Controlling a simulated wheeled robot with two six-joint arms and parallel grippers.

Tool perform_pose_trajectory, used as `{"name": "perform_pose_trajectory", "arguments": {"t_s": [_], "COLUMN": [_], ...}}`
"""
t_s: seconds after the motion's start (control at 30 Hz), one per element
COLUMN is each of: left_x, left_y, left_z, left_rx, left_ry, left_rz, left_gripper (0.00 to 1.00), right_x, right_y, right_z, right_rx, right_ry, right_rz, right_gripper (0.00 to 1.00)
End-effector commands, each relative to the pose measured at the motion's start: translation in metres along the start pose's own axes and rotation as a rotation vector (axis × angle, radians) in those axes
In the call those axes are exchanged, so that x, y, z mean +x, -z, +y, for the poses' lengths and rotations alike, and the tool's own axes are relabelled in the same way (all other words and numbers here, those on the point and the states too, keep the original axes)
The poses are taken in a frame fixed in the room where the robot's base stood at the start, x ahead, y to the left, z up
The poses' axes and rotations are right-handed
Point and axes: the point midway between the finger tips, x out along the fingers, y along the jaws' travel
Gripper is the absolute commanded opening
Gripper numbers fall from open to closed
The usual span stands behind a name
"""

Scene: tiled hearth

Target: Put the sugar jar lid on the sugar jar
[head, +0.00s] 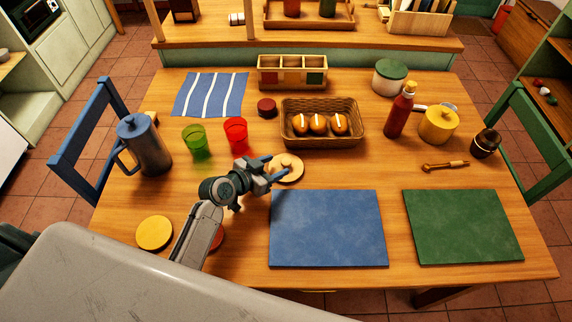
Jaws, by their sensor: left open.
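A round, pale wooden lid with a small knob (289,168) lies on the table left of centre, in front of the egg basket; it looks like the sugar jar lid. My left gripper (274,168) is open at the lid's left side, its fingers close to the knob and covering part of the rim. I cannot tell whether they touch. Which vessel is the sugar jar is not clear: a white jar with a green top (389,77) stands at the back right, and a small dark brown jar (486,144) at the right edge. My right gripper is not in view.
A wicker basket (320,141) stands just behind the lid. Green (196,141) and red (236,134) cups and a grey jug (145,147) stand left. A red bottle (399,112) and yellow pot (439,125) stand right. Blue (327,230) and green (461,228) mats are bare.

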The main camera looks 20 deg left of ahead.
Motion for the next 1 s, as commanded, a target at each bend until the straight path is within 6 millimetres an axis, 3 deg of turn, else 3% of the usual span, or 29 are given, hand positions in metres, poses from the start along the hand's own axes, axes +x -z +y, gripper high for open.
{"name": "perform_pose_trajectory", "arguments": {"t_s": [0.03, 0.2, 0.47, 0.73, 1.0], "left_x": [0.007, 0.027, 0.03, 0.03, 0.029], "left_y": [0.004, 0.001, 0.0, 0.0, 0.001], "left_z": [0.003, 0.002, 0.002, 0.002, 0.002], "left_rx": [-0.005, -0.002, 0.001, 0.0, 0.0], "left_ry": [0.0, 0.0, 0.001, 0.001, 0.001], "left_rz": [0.001, 0.0, 0.0, 0.0, 0.0], "left_gripper": [0.52, 0.52, 0.52, 0.05, 0.01], "right_x": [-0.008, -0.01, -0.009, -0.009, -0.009], "right_y": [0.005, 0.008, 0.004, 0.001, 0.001], "right_z": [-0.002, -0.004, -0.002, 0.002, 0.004], "right_rx": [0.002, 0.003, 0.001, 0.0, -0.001], "right_ry": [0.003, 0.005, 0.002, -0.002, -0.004], "right_rz": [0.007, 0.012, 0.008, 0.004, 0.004], "right_gripper": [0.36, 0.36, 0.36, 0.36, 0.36]}}
